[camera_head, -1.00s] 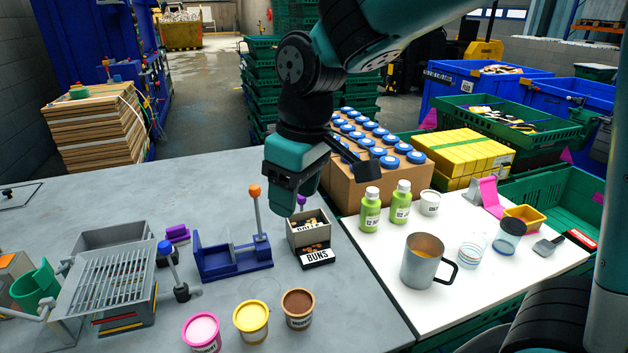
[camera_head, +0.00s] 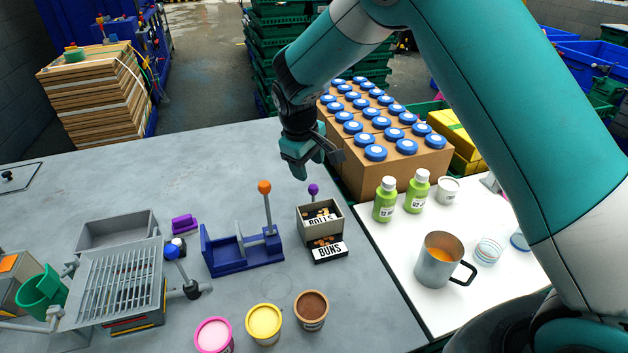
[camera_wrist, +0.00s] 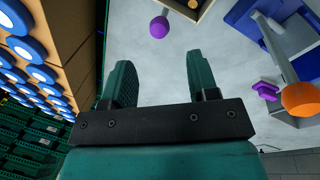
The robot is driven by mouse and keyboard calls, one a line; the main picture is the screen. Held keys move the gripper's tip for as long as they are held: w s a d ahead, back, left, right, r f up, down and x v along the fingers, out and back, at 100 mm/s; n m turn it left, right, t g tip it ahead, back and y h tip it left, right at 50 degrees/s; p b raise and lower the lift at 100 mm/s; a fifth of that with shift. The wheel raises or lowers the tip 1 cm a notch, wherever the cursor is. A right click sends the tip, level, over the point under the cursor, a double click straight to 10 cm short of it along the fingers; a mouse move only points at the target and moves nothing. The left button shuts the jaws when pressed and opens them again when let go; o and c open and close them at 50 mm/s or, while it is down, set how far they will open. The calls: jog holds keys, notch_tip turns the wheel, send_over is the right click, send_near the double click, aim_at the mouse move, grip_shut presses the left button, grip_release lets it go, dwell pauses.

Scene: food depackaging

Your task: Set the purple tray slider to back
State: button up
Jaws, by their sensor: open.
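A purple ball knob (camera_head: 313,189) stands at the back of the small grey tray box (camera_head: 341,213) labelled ROLLS and BUNS. It also shows near the top of the wrist view (camera_wrist: 160,27), ahead of my fingers and apart from them. My gripper (camera_head: 308,166) is open and empty, above and behind the knob. Its two teal fingers also show in the wrist view (camera_wrist: 160,72). A separate purple block (camera_head: 184,223) lies on the table beside the grey grate. I cannot see how the knob joins the tray box.
A blue stand with an orange-topped lever (camera_head: 265,187) is left of the tray box. A carton of blue-lidded jars (camera_head: 400,165) stands close to the right of my gripper. Cups and a grey grate (camera_head: 120,285) are in front.

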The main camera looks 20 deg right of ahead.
aim_at(312, 186)
jog(key=f, duration=0.2)
jog(key=d+f+p, duration=0.1)
jog(key=f, duration=0.2)
jog(key=f+p, duration=0.1)
jog(key=f, duration=0.1)
jog(key=shift+w+d+f, duration=0.15)
jog(key=shift+w+f, duration=0.2)
jog(key=shift+w, duration=0.05)
